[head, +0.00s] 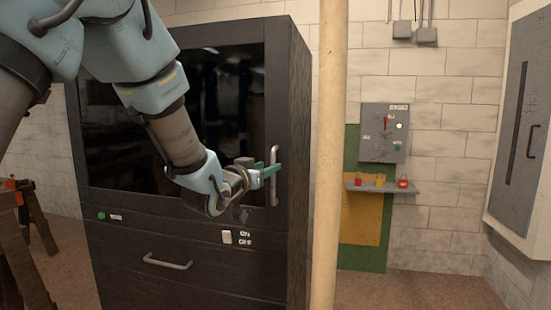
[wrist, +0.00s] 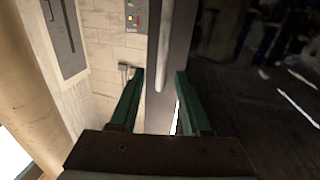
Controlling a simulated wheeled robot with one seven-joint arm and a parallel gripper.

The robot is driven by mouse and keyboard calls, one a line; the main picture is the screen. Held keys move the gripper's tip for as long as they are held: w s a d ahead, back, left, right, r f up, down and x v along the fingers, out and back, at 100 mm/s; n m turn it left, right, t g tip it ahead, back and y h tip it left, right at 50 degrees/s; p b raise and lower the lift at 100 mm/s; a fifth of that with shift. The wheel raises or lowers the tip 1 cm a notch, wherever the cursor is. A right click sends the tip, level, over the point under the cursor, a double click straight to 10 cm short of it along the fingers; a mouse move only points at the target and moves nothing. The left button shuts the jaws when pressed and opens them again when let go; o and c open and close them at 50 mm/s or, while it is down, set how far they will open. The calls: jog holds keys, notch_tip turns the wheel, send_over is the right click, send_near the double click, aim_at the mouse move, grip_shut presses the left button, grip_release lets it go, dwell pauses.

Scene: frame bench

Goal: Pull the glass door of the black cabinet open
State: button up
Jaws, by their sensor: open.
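The black cabinet (head: 190,255) stands in the middle of the head view. Its dark glass door (head: 225,100) looks shut, with reflections on the pane. A light vertical bar handle (head: 274,150) is on the door's right side. My gripper (head: 272,170) is open, with its green fingers at about the middle of the handle. In the wrist view the handle (wrist: 165,45) runs between the two open fingertips (wrist: 159,75). Contact between fingers and handle cannot be told. My arm hides part of the door's left and middle.
A pale post (head: 328,150) stands just right of the cabinet. A grey panel (head: 384,132) and a small shelf (head: 385,187) with padlocks are on the back wall. A grey wall cabinet (head: 520,130) is at the far right. A drawer handle (head: 167,262) is below the door.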

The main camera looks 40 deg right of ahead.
jog(key=p+x, duration=0.1)
jog(key=x, duration=0.4)
jog(key=shift+w+p, duration=0.15)
jog(key=shift+p, duration=0.25)
jog(key=shift+a, duration=0.1)
grip_shut()
dwell(0.9)
